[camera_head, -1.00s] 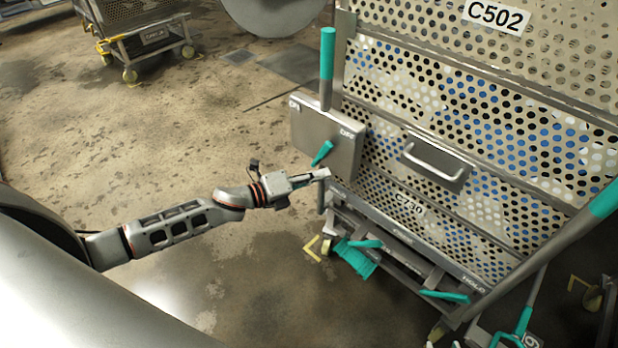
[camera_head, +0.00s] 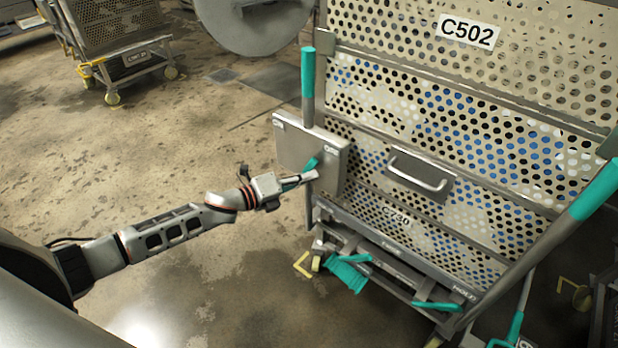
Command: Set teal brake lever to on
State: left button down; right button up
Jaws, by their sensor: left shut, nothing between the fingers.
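A short teal lever (camera_head: 312,163) sticks out in front of a grey metal box (camera_head: 290,146) on the left side of the perforated cart. It leans up and to the right. The box has small labels at its two upper corners, too small to read surely. My left gripper (camera_head: 309,177) is shut and empty, with its fingertips just below the lever and overlapping its lower end in the picture. I cannot tell whether they touch. My right gripper is not in view.
A tall teal-topped handle (camera_head: 308,80) rises behind the box. The perforated cart (camera_head: 440,120) marked C502 fills the right side. Teal pedals (camera_head: 345,273) sit low on its frame. Another cart (camera_head: 112,30) stands far left. The floor (camera_head: 150,160) between is clear.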

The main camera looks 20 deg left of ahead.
aim_at(306, 167)
pick_arm(q)
jog(key=shift+a, duration=0.15)
